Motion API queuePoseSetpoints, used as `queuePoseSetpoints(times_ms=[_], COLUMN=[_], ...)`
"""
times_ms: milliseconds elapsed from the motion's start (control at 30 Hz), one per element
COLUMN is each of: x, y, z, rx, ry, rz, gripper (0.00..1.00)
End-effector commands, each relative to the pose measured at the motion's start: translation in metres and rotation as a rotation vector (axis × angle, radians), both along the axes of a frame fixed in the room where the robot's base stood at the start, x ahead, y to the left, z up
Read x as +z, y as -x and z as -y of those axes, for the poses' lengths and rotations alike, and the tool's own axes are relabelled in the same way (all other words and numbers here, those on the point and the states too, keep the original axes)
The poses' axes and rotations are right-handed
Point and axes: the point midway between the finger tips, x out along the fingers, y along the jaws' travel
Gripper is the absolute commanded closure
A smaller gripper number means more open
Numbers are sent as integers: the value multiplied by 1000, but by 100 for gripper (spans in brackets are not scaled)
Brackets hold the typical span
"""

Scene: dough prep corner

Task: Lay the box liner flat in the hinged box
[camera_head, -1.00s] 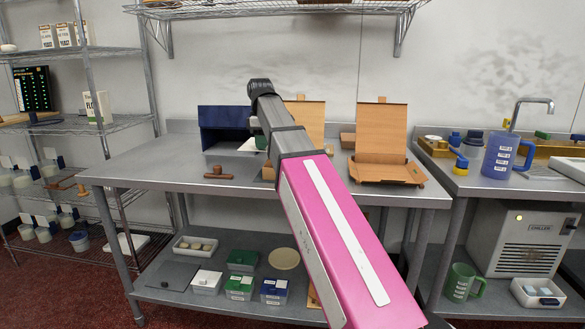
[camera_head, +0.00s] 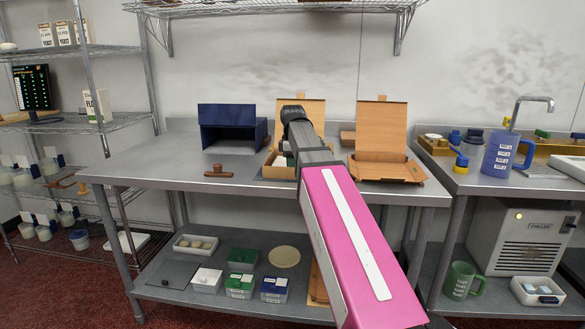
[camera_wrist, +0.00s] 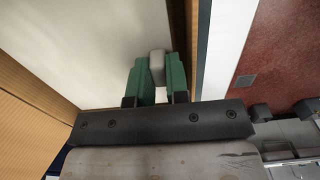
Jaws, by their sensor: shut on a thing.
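A brown cardboard hinged box (camera_head: 311,108) stands open in the middle of the steel table, its lid upright at the back and partly hidden by my arm. In the wrist view its brown wall (camera_wrist: 30,118) runs along the left, with another brown edge on the right. The white box liner (camera_wrist: 105,45) lies between these walls in that view. My gripper (camera_wrist: 157,75), with green fingers, is shut on a light grey tab on the liner. Whether the liner touches the box floor cannot be told. In the head view the fingers are mostly hidden by my arm.
A second open cardboard box (camera_head: 381,130) stands to the right on the table. A blue open box (camera_head: 232,122) stands to the left, with a brown wooden tool (camera_head: 219,172) in front of it. The table's left front is clear.

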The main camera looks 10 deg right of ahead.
Motion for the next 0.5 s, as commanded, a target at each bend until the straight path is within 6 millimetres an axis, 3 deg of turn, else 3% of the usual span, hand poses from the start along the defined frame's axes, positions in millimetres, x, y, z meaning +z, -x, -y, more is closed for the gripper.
queuePoseSetpoints(times_ms=[100, 467, 500], x=[-11, -14, -13], y=[0, 0, 0], z=[0, 0, 0], rx=[0, 0, 0], ry=[0, 0, 0], rz=[0, 0, 0], gripper=[100, 100, 74])
